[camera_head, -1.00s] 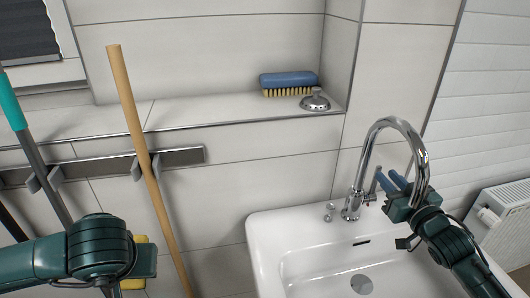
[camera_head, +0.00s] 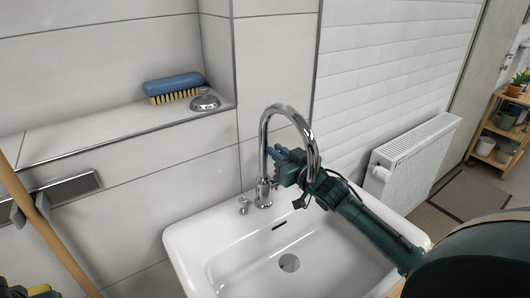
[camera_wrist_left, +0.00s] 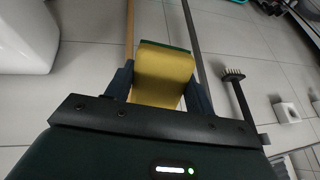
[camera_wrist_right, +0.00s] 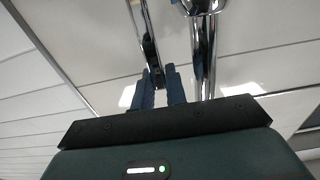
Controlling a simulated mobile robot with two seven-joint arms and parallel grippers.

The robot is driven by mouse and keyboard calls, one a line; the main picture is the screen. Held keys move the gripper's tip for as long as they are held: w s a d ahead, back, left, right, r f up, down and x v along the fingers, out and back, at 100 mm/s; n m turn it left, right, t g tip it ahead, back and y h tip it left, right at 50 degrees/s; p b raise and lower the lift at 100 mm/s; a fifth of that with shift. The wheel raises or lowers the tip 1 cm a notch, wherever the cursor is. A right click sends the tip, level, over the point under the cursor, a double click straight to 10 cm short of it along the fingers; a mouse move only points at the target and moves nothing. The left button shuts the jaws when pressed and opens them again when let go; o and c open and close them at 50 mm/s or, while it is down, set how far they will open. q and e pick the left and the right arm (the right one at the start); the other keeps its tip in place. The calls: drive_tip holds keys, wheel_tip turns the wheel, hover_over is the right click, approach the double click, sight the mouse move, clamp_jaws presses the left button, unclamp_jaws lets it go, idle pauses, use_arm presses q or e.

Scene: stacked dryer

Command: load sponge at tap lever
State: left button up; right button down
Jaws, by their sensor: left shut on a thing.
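The sponge (camera_wrist_left: 160,75), yellow with a green layer, is between the fingers of my left gripper (camera_wrist_left: 160,88), which is shut on it. In the head view only a bit of yellow (camera_head: 40,289) shows at the lower left edge. The chrome tap (camera_head: 275,110) with its curved spout stands at the back of the white sink. My right gripper (camera_head: 284,155) is at the tap, its blue fingers beside the lever, which is mostly hidden there. In the right wrist view the thin chrome lever (camera_wrist_right: 147,35) reaches the narrow gap between the fingertips; a firm grip cannot be told.
The sink basin (camera_head: 330,240) is empty, with a drain. A blue brush (camera_head: 173,86) and a metal dome (camera_head: 205,100) sit on the tiled ledge. A wooden pole (camera_head: 40,225) leans at left. A radiator (camera_head: 415,160) and a plant shelf (camera_head: 505,125) stand at right.

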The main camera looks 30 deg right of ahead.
idle(0.4)
